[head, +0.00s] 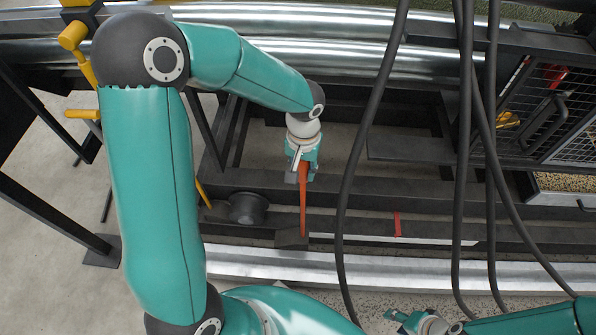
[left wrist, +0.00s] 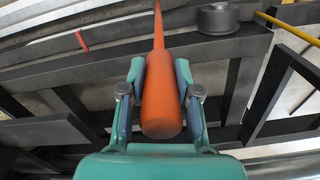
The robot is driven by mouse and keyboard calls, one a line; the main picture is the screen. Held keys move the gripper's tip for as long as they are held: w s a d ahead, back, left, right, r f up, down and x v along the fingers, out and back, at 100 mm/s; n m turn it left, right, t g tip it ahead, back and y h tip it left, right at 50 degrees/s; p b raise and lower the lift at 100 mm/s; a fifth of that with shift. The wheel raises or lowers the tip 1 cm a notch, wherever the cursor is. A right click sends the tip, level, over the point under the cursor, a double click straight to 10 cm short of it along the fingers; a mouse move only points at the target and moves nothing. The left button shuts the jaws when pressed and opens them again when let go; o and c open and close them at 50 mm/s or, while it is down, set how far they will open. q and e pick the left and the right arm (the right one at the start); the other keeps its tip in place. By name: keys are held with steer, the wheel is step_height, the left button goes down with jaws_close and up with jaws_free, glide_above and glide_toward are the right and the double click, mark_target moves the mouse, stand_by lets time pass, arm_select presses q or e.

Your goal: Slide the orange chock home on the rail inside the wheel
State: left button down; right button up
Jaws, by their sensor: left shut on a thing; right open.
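The orange chock (head: 303,212) is a long piece that tapers to a thin end. My left gripper (head: 303,178) is shut on its thick end, and the thin end points toward the lower beam in the head view. In the left wrist view the chock (left wrist: 162,98) lies between both fingers, thin end away from me. A dark round wheel (head: 247,208) sits left of the chock's tip, apart from it; it also shows in the left wrist view (left wrist: 217,20). The dark rail (head: 345,223) runs across below the gripper. I cannot tell whether the tip touches it. My right gripper (head: 396,319) is open and empty at the bottom.
A red band (head: 397,224) marks the rail to the right. Dark cables (head: 362,150) hang across the view right of the gripper. Shiny metal rolls (head: 330,55) lie behind. A mesh cage (head: 550,110) stands at the right. A yellow rod (head: 203,193) is near the wheel.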

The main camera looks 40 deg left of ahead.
arm_select(q)
steer(key=shift+w+a+p, duration=2.05)
steer(key=shift+w+a, duration=0.35)
steer(key=shift+w, duration=1.5)
steer(key=s+a+f+b, duration=0.2)
steer(key=s+a+f, duration=0.1)
steer(key=s+a, duration=0.1)
steer(key=shift+a, duration=0.8)
steer(key=c, duration=1.2)
jaws_free()
steer(key=o, duration=0.5)
steer(key=shift+w+a, duration=0.1)
steer(key=shift+w, duration=0.05)
steer(key=shift+r, duration=0.1)
